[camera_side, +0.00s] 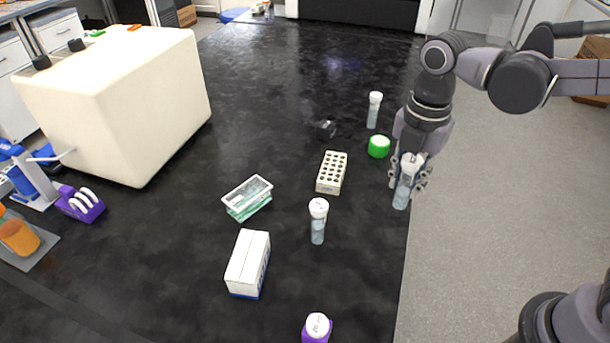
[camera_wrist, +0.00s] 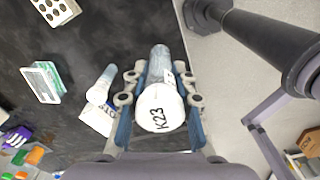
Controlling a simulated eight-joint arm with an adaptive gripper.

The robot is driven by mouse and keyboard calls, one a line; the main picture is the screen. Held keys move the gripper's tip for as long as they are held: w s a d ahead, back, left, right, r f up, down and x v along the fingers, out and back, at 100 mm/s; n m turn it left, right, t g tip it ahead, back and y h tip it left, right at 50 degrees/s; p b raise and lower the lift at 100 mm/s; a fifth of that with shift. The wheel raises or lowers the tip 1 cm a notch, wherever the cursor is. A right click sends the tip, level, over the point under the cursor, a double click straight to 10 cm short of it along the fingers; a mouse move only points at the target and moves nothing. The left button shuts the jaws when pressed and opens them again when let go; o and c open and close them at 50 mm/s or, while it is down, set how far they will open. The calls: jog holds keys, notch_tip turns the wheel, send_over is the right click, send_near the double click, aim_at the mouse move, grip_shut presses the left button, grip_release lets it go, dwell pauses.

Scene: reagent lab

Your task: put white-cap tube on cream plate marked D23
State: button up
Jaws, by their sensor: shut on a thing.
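My gripper (camera_side: 408,181) is shut on a white-cap tube (camera_side: 402,196) with pale blue contents, held upright beside the black table's right edge. In the wrist view the gripper (camera_wrist: 160,96) has its fingers on both sides of the tube, and its white cap (camera_wrist: 158,110) reads K23. A cream block with rows of holes (camera_side: 332,172) lies on the table left of my gripper; part of it shows in the wrist view (camera_wrist: 55,10). I can read no D23 mark on it. Another white-cap tube (camera_side: 318,224) stands in front of the block, and one (camera_side: 374,112) stands behind.
A green cap-like object (camera_side: 379,146) lies between the block and my gripper. A clear box with green contents (camera_side: 248,198), a white box (camera_side: 248,262) and a white-capped purple item (camera_side: 317,327) stand left and in front. A large cream container (camera_side: 115,100) is farther left.

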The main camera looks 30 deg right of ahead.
jog(key=w+d+r, duration=0.1)
jog(key=w+d, duration=0.2)
jog(key=w, duration=0.3)
jog(key=w+d+n, duration=0.1)
jog(key=w+d, duration=0.3)
jog(key=w, duration=0.3)
jog(key=w+d+r, duration=0.1)
jog(key=w+d, duration=0.2)
jog(key=w, duration=0.3)
send_over(332, 168)
jog(key=shift+f, duration=5.35)
jog(key=shift+f, duration=0.1)
jog(key=o, duration=0.8)
